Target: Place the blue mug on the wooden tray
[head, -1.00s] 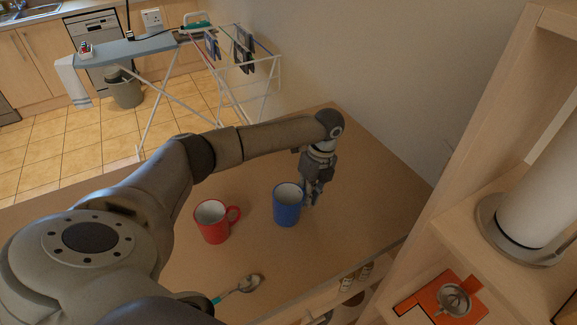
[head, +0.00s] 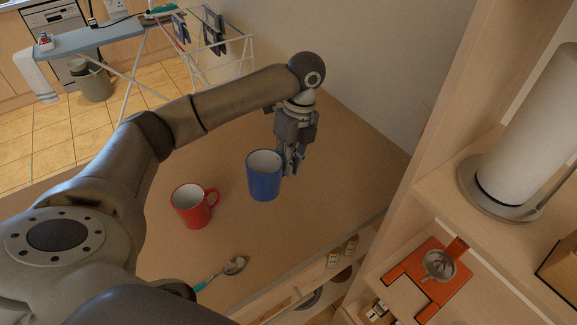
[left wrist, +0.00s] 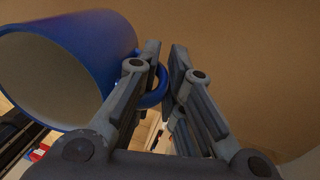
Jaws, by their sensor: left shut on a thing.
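The blue mug (head: 264,178) is upright, with a white inside, above the brown table top (head: 290,240). My left gripper (head: 290,165) is at its right side, shut on its handle. The mug looks slightly lifted clear of the table. In the left wrist view the mug (left wrist: 95,45) lies on its side in the picture, and its handle (left wrist: 157,88) is between the fingers (left wrist: 163,75). I cannot make out a wooden tray for certain. My right gripper is not in view.
A red mug (head: 190,207) stands left of the blue one, with a spoon (head: 234,265) nearer. At right, a wooden shelf unit holds a paper roll on a stand (head: 530,140) and an orange item (head: 445,288) with a metal squeezer (head: 438,265). A wall is behind the table.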

